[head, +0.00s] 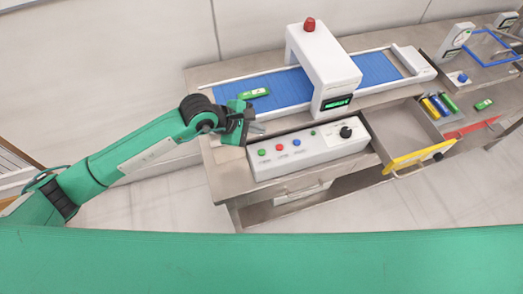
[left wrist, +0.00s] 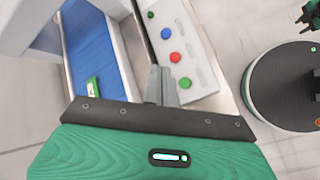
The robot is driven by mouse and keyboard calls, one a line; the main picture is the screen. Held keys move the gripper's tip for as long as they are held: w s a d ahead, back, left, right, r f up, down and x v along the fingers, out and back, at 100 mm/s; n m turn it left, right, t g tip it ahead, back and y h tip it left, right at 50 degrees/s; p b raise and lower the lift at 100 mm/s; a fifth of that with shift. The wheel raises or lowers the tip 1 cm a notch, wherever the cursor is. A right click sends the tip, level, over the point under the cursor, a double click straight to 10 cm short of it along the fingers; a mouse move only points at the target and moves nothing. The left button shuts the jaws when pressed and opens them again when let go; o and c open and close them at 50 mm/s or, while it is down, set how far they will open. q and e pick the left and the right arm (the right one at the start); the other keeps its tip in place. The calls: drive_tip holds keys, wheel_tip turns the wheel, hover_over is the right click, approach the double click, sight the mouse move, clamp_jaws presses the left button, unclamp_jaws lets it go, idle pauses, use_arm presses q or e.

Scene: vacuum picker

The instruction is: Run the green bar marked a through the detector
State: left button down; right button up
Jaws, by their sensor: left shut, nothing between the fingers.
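A green bar (head: 254,93) with a pale label lies on the left part of the detector's blue belt (head: 288,89); it also shows in the left wrist view (left wrist: 93,87). The mark on it is too small to read. The white detector arch (head: 326,62) with a red lamp (head: 309,24) stands over the belt, to the right of the bar. My left gripper (head: 258,128) is shut and empty, just left of the control box (head: 308,150) and in front of the belt.
The control box has green, red and blue buttons and a black knob (head: 346,132). An open drawer (head: 405,135) with a yellow front juts out at right.

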use_arm(q)
drive_tip(key=b, duration=0.3)
hover_over(262, 152)
drive_tip(key=a, duration=0.1)
wheel_tip(262, 152, down, 8)
drive_tip(key=shift+s+a+r, duration=0.1)
drive_tip(key=shift+s+r, duration=0.05)
drive_tip(key=shift+f+b, duration=0.6)
drive_tip(key=shift+b, duration=0.2)
idle(1.3)
drive_tip(key=shift+f+b, duration=0.35)
drive_tip(key=shift+b, duration=0.25)
